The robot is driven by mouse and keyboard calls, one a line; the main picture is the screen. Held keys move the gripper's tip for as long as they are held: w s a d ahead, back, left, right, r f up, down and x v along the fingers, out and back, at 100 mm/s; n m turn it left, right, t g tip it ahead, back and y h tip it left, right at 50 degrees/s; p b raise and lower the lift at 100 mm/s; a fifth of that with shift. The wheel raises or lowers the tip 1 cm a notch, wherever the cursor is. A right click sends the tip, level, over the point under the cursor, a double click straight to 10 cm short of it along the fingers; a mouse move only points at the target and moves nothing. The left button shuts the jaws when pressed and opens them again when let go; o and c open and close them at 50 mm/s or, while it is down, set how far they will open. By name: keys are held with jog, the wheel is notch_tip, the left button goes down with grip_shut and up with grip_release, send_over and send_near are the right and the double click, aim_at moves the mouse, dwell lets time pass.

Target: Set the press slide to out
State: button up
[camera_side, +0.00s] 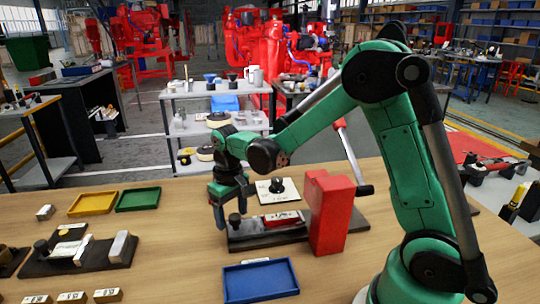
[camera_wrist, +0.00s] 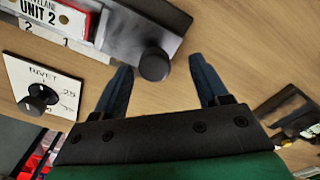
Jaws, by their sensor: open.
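The press is a red block (camera_side: 330,212) with a red lever, standing on a dark base. Its slide runs left from the block, with a white and red label plate (camera_side: 281,217). A round black knob (camera_side: 235,219) is at the slide's left end; it also shows in the wrist view (camera_wrist: 154,65), near the label reading "UNIT 2" (camera_wrist: 40,10). My gripper (camera_side: 229,218) points down above the slide's left end. In the wrist view my gripper (camera_wrist: 161,66) is open, with the knob appearing between its blue fingertips. I cannot tell whether the fingers touch it.
A white "RIVET" dial card (camera_wrist: 38,92) with a black knob lies behind the slide; it also shows in the side view (camera_side: 290,191). A blue tray (camera_side: 260,295) is in front. Yellow (camera_side: 88,202) and green (camera_side: 138,199) trays and a dark fixture (camera_side: 45,268) are at left.

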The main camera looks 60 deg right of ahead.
jog(key=shift+r, duration=2.8)
jog(key=shift+s+a+r, duration=0.1)
jog(key=shift+s+r, duration=0.05)
jog(key=s+a+r+n+t, duration=0.1)
jog(key=s+a+r+t, duration=0.2)
jog(key=s+t, duration=0.4)
jog(key=shift+s+a+r, duration=0.2)
jog(key=shift+s+a, duration=0.15)
jog(key=shift+s, duration=0.35)
